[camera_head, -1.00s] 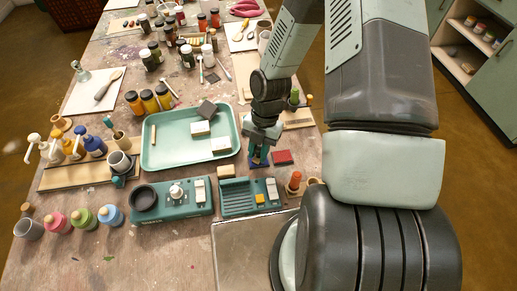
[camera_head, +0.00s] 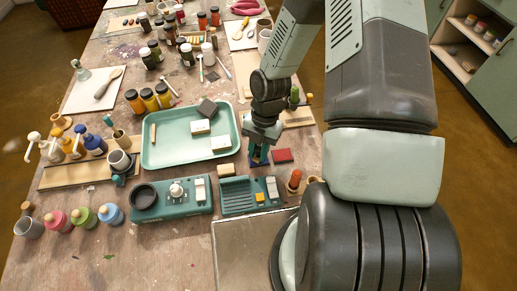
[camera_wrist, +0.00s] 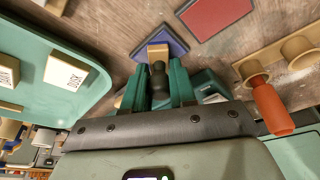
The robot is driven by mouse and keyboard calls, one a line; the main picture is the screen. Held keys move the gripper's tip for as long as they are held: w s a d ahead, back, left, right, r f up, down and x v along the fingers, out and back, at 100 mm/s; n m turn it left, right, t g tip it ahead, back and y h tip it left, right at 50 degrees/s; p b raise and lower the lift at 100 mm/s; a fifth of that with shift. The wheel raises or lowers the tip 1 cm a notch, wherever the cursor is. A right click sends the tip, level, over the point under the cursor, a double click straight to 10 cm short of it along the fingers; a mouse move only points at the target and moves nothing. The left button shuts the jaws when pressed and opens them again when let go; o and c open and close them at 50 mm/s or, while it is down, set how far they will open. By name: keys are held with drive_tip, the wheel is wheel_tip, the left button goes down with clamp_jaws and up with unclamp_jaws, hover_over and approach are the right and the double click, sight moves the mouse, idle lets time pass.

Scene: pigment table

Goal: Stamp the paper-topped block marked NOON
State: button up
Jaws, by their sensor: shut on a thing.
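My gripper (camera_wrist: 160,85) is shut on a stamp (camera_wrist: 158,65) with a dark handle and a wooden base. It is over a blue ink pad (camera_wrist: 172,34); whether the base touches the pad is unclear. In the head view my gripper (camera_head: 260,150) is right of the green tray (camera_head: 146,158), above the blue pad (camera_head: 257,164). Two white paper-topped blocks (camera_head: 200,127) (camera_head: 220,144) lie in the tray. In the wrist view one block (camera_wrist: 67,72) seems to read DUSK. Another block (camera_wrist: 8,72) is cut off, its word ending in what looks like WN. I cannot read NOON anywhere.
A red ink pad (camera_head: 283,156) lies right of the blue one. An orange-handled stamp (camera_head: 295,181) stands near the front right. A tan block (camera_head: 226,170) is in front of the tray, beside green devices (camera_head: 249,196).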

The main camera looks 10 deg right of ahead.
idle(0.3)
drive_tip(key=shift+r, duration=3.5)
drive_tip(key=shift+w, duration=0.1)
drive_tip(key=w+d+r+m+t+y, duration=0.1)
drive_tip(key=w+d+m, duration=0.2)
drive_tip(key=w+m, duration=0.3)
drive_tip(key=w+d+r+m+t, duration=0.1)
drive_tip(key=w+d+m, duration=0.2)
drive_tip(key=w, duration=0.6)
drive_tip(key=shift+d+x, duration=0.2)
drive_tip(key=shift+x, duration=0.75)
drive_tip(key=shift+d+x, duration=0.2)
drive_tip(key=shift+x, duration=0.75)
drive_tip(key=shift+d+x, duration=0.2)
drive_tip(key=shift+x, duration=0.8)
drive_tip(key=shift+f, duration=0.7)
wheel_tip(320, 180, up, 7)
